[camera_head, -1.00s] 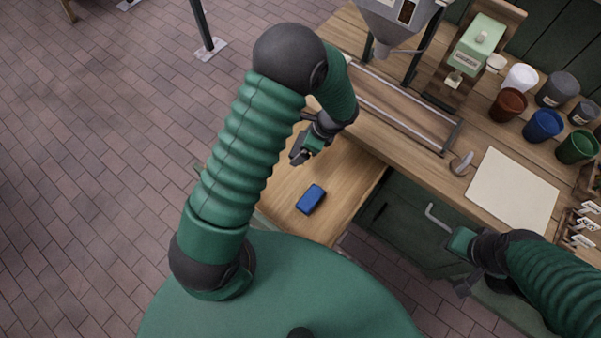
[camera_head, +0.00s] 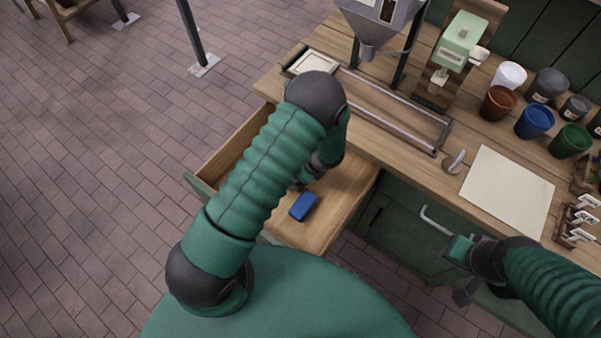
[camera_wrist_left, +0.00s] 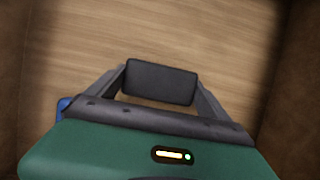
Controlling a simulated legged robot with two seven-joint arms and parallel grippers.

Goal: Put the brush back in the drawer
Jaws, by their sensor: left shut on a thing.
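The wooden drawer (camera_head: 326,219) stands pulled out under the bench; its floor fills much of the left wrist view (camera_wrist_left: 215,45). My left gripper (camera_head: 301,184) is inside or just over it, mostly hidden behind my forearm. In the left wrist view a dark block, seemingly the brush (camera_wrist_left: 160,82), sits between the fingers of my left gripper (camera_wrist_left: 158,88), which is shut on it. Its bristles do not show, and I cannot tell whether it touches the drawer floor. My right gripper (camera_head: 463,287) is beside the cabinet front; its jaws are unclear.
A blue block (camera_head: 303,206) lies in the drawer close to my left gripper, its edge showing in the left wrist view (camera_wrist_left: 63,106). Drawer walls flank the gripper. The bench top (camera_head: 400,150) holds a pale mat (camera_head: 507,190) and several cups. A cabinet handle (camera_head: 437,218) juts out near my right gripper.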

